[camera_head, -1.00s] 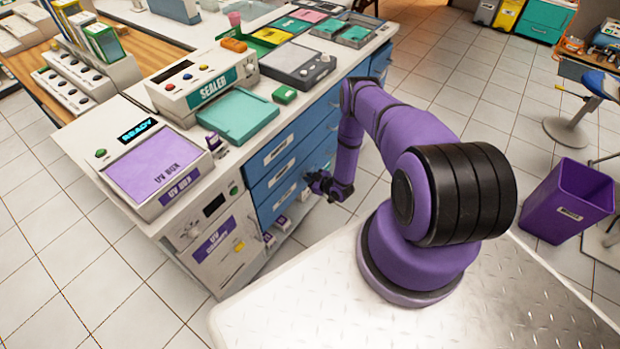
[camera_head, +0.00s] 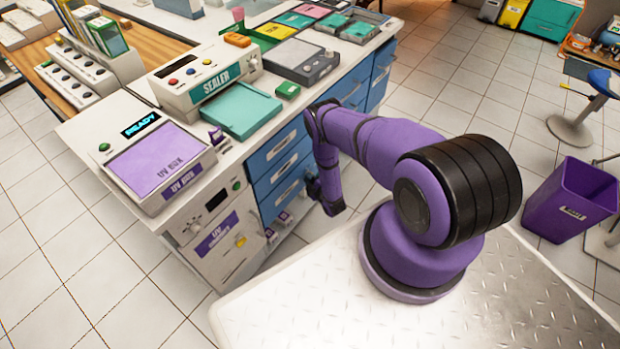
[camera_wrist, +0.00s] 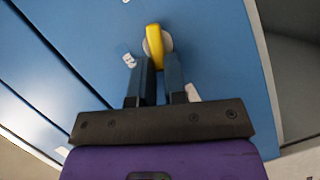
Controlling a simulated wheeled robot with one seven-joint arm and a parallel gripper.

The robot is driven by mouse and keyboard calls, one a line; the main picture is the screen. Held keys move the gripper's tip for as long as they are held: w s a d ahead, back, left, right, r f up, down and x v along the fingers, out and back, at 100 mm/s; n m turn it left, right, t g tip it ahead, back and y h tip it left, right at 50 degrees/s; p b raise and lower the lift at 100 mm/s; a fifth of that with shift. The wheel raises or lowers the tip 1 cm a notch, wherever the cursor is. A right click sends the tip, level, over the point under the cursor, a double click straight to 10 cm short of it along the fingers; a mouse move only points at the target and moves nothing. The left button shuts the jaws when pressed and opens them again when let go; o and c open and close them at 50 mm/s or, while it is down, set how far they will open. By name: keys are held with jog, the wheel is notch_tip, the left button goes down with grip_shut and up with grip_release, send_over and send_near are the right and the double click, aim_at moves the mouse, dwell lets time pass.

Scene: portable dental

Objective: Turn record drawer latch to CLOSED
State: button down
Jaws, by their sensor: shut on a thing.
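The record drawer latch is a yellow handle on a pale round base (camera_wrist: 154,44), mounted on a blue drawer front (camera_wrist: 215,60) in the wrist view. My gripper (camera_wrist: 157,66) is at the latch, its two dark fingers close together around the lower end of the yellow handle. The handle stands nearly upright in the wrist view. Small white markings lie on the blue front beside it, too blurred to read. In the head view my gripper (camera_head: 318,190) is at the blue drawers (camera_head: 282,165), and the latch is hidden there.
The white counter carries the UV box (camera_head: 157,165), the sealer (camera_head: 205,75) and a teal tray (camera_head: 240,110) above the drawers. A purple bin (camera_head: 568,200) stands on the floor at the right. Tiled floor between bin and counter is clear.

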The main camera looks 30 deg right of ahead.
jog(key=shift+a+f+n+t, duration=0.1)
jog(key=shift+f+n+t, duration=0.15)
jog(key=shift+n, duration=0.4)
jog(key=shift+f+n+t, duration=0.1)
jog(key=shift+n+t, duration=0.25)
jog(key=shift+n, duration=0.3)
jog(key=c, duration=1.2)
grip_release()
jog(key=shift+o, duration=0.2)
